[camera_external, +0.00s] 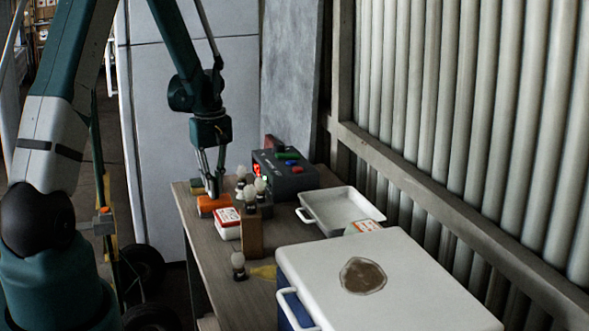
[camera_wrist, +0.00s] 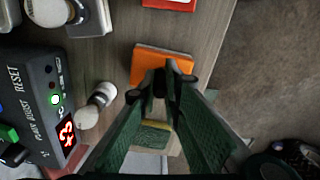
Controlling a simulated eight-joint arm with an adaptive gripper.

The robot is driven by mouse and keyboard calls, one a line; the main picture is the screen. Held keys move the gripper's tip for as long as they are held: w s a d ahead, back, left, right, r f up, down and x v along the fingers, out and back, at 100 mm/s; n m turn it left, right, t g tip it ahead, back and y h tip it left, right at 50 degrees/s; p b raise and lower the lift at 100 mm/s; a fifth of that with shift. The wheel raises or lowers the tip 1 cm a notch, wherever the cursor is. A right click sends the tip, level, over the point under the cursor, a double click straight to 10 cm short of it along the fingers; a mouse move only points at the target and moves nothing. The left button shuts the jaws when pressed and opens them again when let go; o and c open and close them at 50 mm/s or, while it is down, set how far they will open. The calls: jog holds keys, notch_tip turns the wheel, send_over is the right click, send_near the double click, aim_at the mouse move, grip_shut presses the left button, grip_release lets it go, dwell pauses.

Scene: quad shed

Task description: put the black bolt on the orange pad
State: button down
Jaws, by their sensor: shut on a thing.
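The orange pad (camera_external: 208,205) lies near the far left edge of the table; it also shows in the wrist view (camera_wrist: 148,61), partly hidden by my fingertips. My gripper (camera_external: 213,188) is pointing down over the orange pad, with its fingertips (camera_wrist: 162,82) close together. It is shut on a small dark thing between the tips, which looks like the black bolt (camera_wrist: 160,83). The fingers hide most of it, and I cannot tell its full shape. I cannot tell whether it touches the pad.
A grey control box (camera_external: 285,175) with a lit red display stands right of the pad. Several white-topped bulbs (camera_external: 249,188) and a red-and-white box (camera_external: 227,224) are close by. A white tray (camera_external: 311,218) and a large white-lidded cooler (camera_external: 420,297) lie further right and nearer.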

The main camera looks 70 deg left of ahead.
jog(key=shift+f, duration=0.2)
jog(key=c, duration=2.5)
grip_release()
jog(key=shift+r, duration=0.25)
jog(key=shift+r+p, duration=0.5)
jog(key=shift+r, duration=5.45)
